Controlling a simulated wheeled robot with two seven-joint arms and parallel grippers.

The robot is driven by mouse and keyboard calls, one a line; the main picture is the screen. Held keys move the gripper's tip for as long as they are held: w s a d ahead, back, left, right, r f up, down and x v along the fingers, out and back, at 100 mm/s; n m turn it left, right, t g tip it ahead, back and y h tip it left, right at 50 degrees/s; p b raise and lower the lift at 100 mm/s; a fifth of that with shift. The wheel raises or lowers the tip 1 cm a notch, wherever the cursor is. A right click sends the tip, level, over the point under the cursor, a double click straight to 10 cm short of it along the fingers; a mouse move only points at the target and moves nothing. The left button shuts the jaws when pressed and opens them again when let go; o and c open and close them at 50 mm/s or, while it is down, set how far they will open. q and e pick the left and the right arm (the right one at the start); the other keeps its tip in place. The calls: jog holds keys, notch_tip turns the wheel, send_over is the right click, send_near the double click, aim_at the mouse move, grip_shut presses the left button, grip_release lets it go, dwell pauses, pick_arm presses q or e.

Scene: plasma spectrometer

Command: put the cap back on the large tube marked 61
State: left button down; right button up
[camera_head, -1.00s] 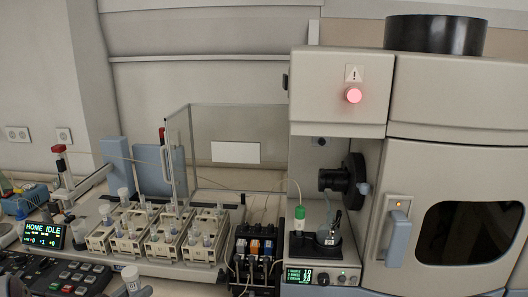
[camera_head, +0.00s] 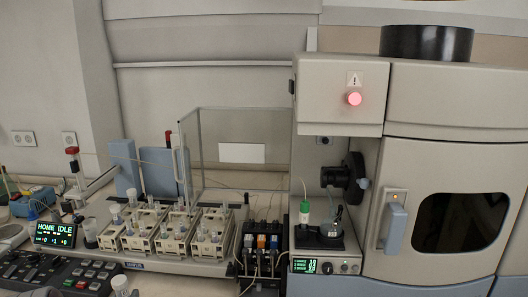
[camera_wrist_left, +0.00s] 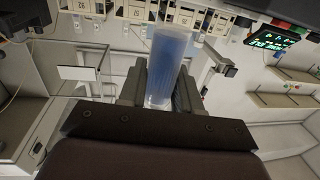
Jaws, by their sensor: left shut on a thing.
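My left gripper (camera_wrist_left: 160,90) is shut on a large translucent, bluish tube (camera_wrist_left: 170,60), seen between its dark fingers in the left wrist view. In the head view, the pale top of what looks like this tube (camera_head: 120,283) shows at the bottom edge, in front of the racks. The gripper itself is almost wholly cut off there. I cannot read a 61 on the tube, nor tell whether its top is open or capped. I cannot make out a loose cap. My right gripper is in neither view.
White racks (camera_head: 158,238) with several tubes stand behind the held tube. A control panel (camera_head: 55,275) and a HOME IDLE display (camera_head: 54,233) are at the left. A pump block (camera_head: 260,255) and the spectrometer (camera_head: 440,120) stand to the right.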

pick_arm(q)
jog(key=s+d+f+h+p, duration=0.1)
jog(key=s+d+f, duration=0.2)
jog(key=d+f, duration=0.8)
jog(key=d, duration=0.3)
jog(key=shift+s+d+m, duration=0.15)
jog(key=shift+d+m, duration=0.25)
jog(key=s+d+f+m+g+h, duration=0.2)
jog(key=d+m+h, duration=0.2)
jog(key=d+h, duration=0.2)
jog(key=s+d+f+m+g+h, duration=0.2)
jog(key=s+d+m+h, duration=0.1)
jog(key=d, duration=0.5)
jog(key=m+h, duration=0.1)
jog(key=h, duration=0.1)
jog(key=shift+s+d+f+h, duration=0.25)
jog(key=shift+d+h, duration=0.1)
jog(key=shift+h, duration=0.05)
